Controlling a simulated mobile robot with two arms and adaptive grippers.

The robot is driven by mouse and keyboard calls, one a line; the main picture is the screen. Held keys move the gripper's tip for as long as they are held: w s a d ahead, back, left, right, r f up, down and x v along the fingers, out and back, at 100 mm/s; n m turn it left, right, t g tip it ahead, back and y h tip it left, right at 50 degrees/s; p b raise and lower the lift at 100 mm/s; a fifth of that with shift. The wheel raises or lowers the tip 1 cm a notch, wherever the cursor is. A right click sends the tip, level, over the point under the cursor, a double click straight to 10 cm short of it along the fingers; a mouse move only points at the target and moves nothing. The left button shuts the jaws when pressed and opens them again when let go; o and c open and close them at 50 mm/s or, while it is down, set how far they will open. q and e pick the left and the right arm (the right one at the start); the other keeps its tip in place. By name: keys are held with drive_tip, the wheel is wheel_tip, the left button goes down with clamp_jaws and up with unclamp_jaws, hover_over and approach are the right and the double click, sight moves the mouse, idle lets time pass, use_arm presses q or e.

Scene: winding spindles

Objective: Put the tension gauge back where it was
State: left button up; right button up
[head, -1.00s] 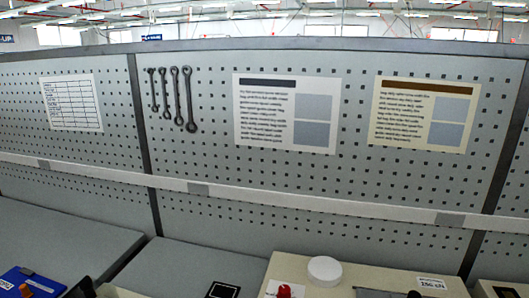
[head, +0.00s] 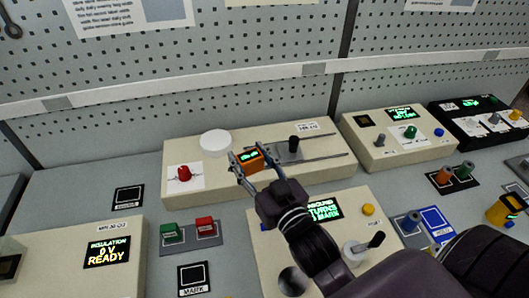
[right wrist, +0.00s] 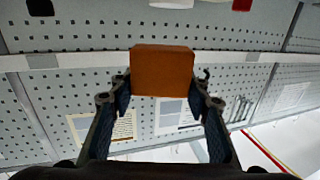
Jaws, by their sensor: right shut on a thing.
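The tension gauge appears to be the small orange box (head: 250,160) with a green display. My right gripper (head: 251,164) is shut on it, a finger on each side. It seems held above the beige winding machine (head: 320,172), between the white disc and the dark slider; exact height is hard to tell. In the right wrist view the orange box (right wrist: 161,71) sits between the fingertips of my right gripper (right wrist: 163,80), its plain face showing. My left gripper is not in view.
A second outlined pad (head: 193,277) reads "MARK". A red knob (head: 184,173), white disc (head: 215,142) and dark slider (head: 293,146) rise from the machine. Nearby are an insulation tester (head: 110,275), a turns counter (head: 275,235) with a crank, and a yellow tool (head: 506,209) at right.

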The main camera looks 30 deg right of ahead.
drive_tip(key=w+d+r+m+h, duration=0.3)
drive_tip(key=w+d+r+h, duration=0.2)
drive_tip(key=w+d+r, duration=0.4)
wheel_tip(320, 180, up, 3)
drive_tip(key=shift+w+r+g+p, duration=0.2)
drive_tip(key=shift+g+p, duration=0.1)
drive_tip(key=shift+p, duration=0.15)
drive_tip(key=shift+f, duration=0.2)
wheel_tip(320, 180, down, 15)
drive_tip(key=shift+r+b, duration=0.1)
drive_tip(key=shift+b, duration=0.35)
drive_tip(key=shift+f+b, duration=0.6)
drive_tip(key=shift+f, duration=1.75)
